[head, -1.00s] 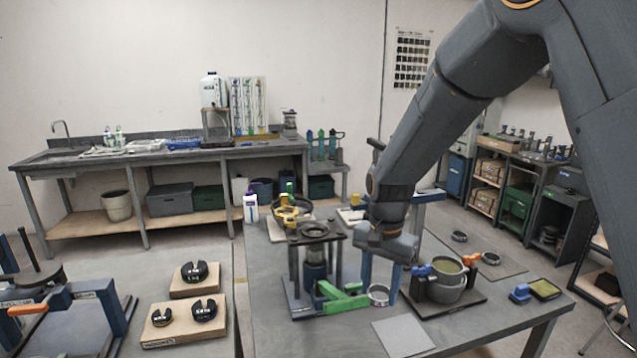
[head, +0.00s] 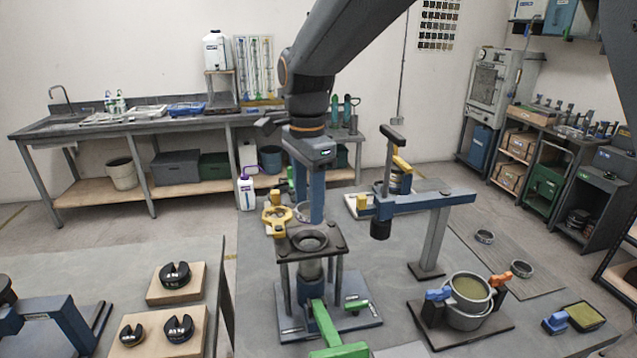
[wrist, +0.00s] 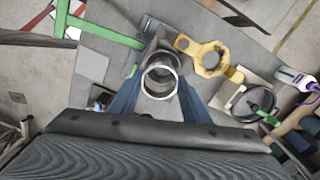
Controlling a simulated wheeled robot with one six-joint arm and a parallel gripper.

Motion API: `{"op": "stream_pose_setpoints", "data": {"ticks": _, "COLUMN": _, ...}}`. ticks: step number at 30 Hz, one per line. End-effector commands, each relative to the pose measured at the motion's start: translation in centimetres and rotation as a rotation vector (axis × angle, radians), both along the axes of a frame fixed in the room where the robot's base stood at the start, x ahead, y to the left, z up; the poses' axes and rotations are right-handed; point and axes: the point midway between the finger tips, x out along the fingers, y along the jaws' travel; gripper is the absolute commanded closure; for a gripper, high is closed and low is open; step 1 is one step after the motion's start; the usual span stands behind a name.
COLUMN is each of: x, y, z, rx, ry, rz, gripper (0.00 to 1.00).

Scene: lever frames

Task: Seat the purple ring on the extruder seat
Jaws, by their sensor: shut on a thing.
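My gripper (head: 309,213) is shut on a ring (wrist: 160,97), which shows between my two blue fingers in the wrist view. The ring looks pale grey and shiny; a purple colour is not clear. In the head view my fingers partly hide it. The extruder seat (head: 310,241) is a dark round collar with an opening, on a plate carried by posts. The ring is higher in the head view than the seat and looks apart from it. In the wrist view the ring overlaps the stand; the exact gap cannot be told.
A green lever (head: 325,326) projects from the stand's front. A yellow clamp-like part (head: 277,216) lies just behind the stand. A blue-armed press (head: 420,203) stands to the right, with a pot (head: 468,292) in front of it. Two loose rings lie on a mat further right.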

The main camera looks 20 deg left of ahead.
Motion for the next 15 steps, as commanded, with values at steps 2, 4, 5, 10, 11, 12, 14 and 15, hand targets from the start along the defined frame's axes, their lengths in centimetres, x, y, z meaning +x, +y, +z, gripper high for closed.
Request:
{"op": "stream_pose_setpoints", "data": {"ticks": 2, "x": -0.1, "y": 0.2, "z": 0.1, "rx": 0.001, "ry": -0.001, "rz": -0.002, "gripper": 0.81}}
{"op": "stream_pose_setpoints", "data": {"ticks": 4, "x": -0.1, "y": 0.2, "z": 0.1, "rx": 0.001, "ry": -0.001, "rz": -0.003, "gripper": 0.81}}
{"op": "stream_pose_setpoints", "data": {"ticks": 5, "x": -0.1, "y": 0.2, "z": 0.0, "rx": 0.001, "ry": -0.001, "rz": -0.003, "gripper": 0.81}}
{"op": "stream_pose_setpoints", "data": {"ticks": 10, "x": -0.1, "y": 0.2, "z": -0.7, "rx": 0.000, "ry": 0.000, "rz": -0.003, "gripper": 0.81}}
{"op": "stream_pose_setpoints", "data": {"ticks": 11, "x": -0.1, "y": 0.2, "z": -0.9, "rx": 0.000, "ry": 0.000, "rz": -0.002, "gripper": 0.81}}
{"op": "stream_pose_setpoints", "data": {"ticks": 12, "x": -0.1, "y": 0.2, "z": -1.2, "rx": 0.000, "ry": 0.000, "rz": -0.002, "gripper": 0.81}}
{"op": "stream_pose_setpoints", "data": {"ticks": 14, "x": -0.1, "y": 0.2, "z": -1.7, "rx": 0.000, "ry": 0.000, "rz": -0.002, "gripper": 0.81}}
{"op": "stream_pose_setpoints", "data": {"ticks": 15, "x": -0.1, "y": 0.2, "z": -2.0, "rx": 0.000, "ry": 0.000, "rz": -0.002, "gripper": 0.81}}
